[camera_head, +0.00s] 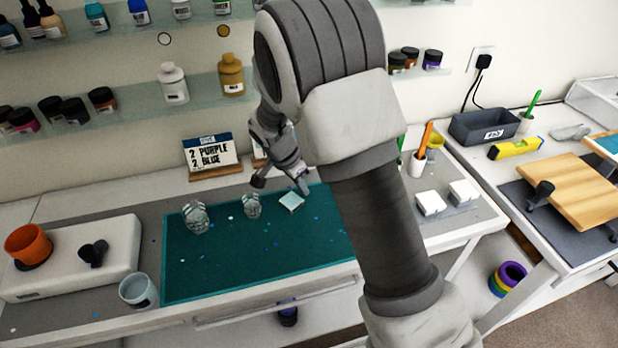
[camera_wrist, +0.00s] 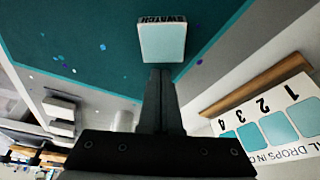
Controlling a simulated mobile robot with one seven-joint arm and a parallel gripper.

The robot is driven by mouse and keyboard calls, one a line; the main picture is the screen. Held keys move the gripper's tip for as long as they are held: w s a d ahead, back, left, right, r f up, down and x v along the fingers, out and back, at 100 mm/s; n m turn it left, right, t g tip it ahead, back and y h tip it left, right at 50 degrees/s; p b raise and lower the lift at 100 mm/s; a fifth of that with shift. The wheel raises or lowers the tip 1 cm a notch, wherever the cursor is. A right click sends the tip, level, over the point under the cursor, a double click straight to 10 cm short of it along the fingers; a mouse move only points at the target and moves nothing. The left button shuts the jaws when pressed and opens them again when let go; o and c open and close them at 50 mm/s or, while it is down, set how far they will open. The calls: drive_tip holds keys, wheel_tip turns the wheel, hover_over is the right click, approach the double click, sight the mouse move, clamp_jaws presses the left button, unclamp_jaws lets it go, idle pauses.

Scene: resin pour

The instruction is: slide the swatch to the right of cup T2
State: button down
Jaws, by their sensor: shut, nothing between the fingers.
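The swatch (camera_head: 291,201) is a small pale blue tile lying on the teal mat (camera_head: 265,262). Its "SWATCH" lettering shows along one edge in the wrist view (camera_wrist: 163,42). Two clear cups stand to its left in the head view, a larger one (camera_head: 196,217) and a smaller one (camera_head: 251,205). I cannot read a T2 label on either. My gripper (camera_head: 303,188) is shut and empty, just behind the swatch in the head view. In the wrist view its fingertips (camera_wrist: 160,70) appear at the swatch's near edge; I cannot tell if they touch.
A numbered colour card (camera_wrist: 270,120) shows in the wrist view. A white pad (camera_head: 130,258) and a pale cup (camera_head: 138,291) stand at left. The mat's front is mostly clear.

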sight(295, 197)
drive_tip(key=shift+s+a, duration=0.15)
drive_tip(key=shift+a, duration=0.05)
drive_tip(key=shift+s+a+f+b, duration=0.15)
drive_tip(key=shift+s+a+b, duration=0.4)
drive_tip(key=shift+a+b, duration=0.25)
drive_tip(key=shift+s+a, duration=0.25)
drive_tip(key=shift+a, duration=0.05)
